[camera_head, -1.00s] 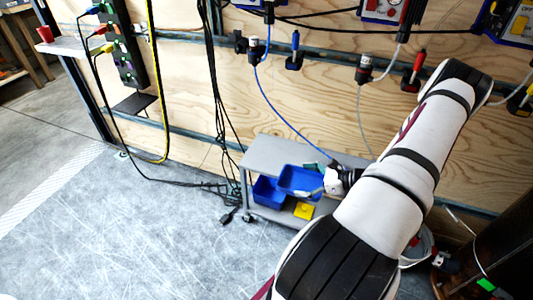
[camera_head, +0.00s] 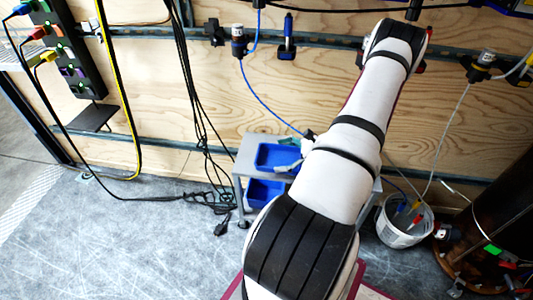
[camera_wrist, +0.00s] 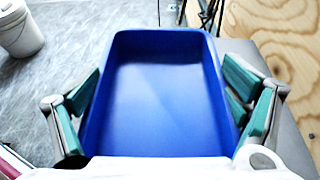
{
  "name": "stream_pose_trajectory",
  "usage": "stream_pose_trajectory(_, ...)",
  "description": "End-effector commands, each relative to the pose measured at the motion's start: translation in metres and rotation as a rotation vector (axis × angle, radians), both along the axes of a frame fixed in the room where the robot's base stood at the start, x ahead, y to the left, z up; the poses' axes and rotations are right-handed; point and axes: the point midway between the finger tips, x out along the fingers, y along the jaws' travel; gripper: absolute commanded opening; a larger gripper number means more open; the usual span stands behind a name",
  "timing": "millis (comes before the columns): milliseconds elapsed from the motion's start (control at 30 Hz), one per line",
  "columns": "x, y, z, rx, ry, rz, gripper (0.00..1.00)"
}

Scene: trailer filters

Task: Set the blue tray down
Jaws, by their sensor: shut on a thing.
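The blue tray (camera_head: 277,155) is at the grey cart's top (camera_head: 247,155) in the head view. It is empty and fills the middle of the wrist view (camera_wrist: 160,110). My gripper (camera_wrist: 161,75) is shut on the tray, with a teal-padded finger along each of its long sides. In the head view my arm hides most of the gripper and the cart's right part. I cannot tell whether the tray's underside touches the cart top.
A second blue bin (camera_head: 264,192) sits on the cart's lower shelf. A white bucket (camera_head: 403,222) stands on the floor to the right. Black cables (camera_head: 195,100) hang left of the cart. A plywood wall (camera_head: 330,95) stands behind it.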

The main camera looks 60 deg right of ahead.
Motion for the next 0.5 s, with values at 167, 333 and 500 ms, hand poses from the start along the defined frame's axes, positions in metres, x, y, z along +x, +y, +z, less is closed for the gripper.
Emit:
stream_pose_trajectory(167,0.038,-0.017,-0.006,-0.003,0.0,0.002,0.63)
stream_pose_trajectory(333,0.057,-0.026,-0.007,-0.001,0.001,0.001,0.63)
stream_pose_trajectory(500,0.065,-0.029,-0.007,0.0,0.0,0.001,0.63)
